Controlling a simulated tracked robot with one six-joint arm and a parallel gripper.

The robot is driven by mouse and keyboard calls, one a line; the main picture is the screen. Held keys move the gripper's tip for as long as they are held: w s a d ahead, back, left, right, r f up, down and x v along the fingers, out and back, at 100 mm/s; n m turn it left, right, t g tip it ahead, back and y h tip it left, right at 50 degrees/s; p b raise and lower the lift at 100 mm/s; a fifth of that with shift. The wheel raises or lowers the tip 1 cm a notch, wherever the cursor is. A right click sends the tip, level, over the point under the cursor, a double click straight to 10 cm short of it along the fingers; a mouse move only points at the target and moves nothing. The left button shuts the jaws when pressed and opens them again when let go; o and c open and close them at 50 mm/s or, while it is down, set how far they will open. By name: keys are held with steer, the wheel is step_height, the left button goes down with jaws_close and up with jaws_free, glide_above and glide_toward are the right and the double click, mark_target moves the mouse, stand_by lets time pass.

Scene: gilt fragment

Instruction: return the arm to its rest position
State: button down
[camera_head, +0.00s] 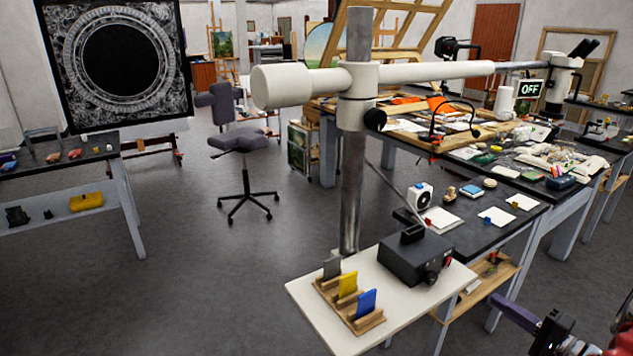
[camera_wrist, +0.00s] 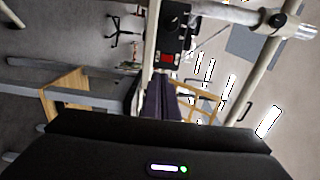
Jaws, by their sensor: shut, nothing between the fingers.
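My gripper (camera_head: 499,300) shows at the lower right of the head view, beside the work table's lower shelf. Its dark purplish fingers point toward the upper left, and part of my arm is cut off by the right edge. In the wrist view my gripper (camera_wrist: 160,82) is seen from behind its black housing. The fingers are together with nothing between them. The arm looks low and close to my body; most of its links are hidden.
A white board (camera_head: 315,310) with a wooden card holder (camera_head: 368,322) and a black control box (camera_head: 415,258) stands left of the gripper. A metal column (camera_head: 352,190) rises behind it. The dark work table (camera_head: 522,221) is close on the right. Open floor (camera_head: 210,290) lies left.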

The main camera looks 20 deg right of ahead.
steer(key=shift+f, duration=0.1)
steer(key=s+a+f+m+g+y, duration=0.2)
steer(key=s+a+f+g, duration=0.15)
steer(key=a+f, duration=0.25)
steer(key=s+a+r+n+g, duration=0.1)
steer(key=a+g, duration=0.3)
steer(key=a, duration=0.3)
steer(key=s+a+r+n+g, duration=0.1)
steer(key=a+n+g, duration=0.1)
steer(key=a+g, duration=0.4)
steer(key=s+a+r+n+t+h, duration=0.1)
steer(key=s+a+r+n+h, duration=0.1)
steer(key=a+r+n, duration=0.5)
steer(key=s+a+r+n+t+h, duration=0.1)
steer(key=a+r+n+h, duration=0.3)
steer(key=a, duration=1.5)
step_height(320, 180, up, 7)
steer(key=s+n, duration=0.1)
steer(key=n, duration=0.2)
steer(key=shift+r+h, duration=0.2)
steer(key=shift+h, duration=0.1)
steer(key=shift+s+a, duration=0.1)
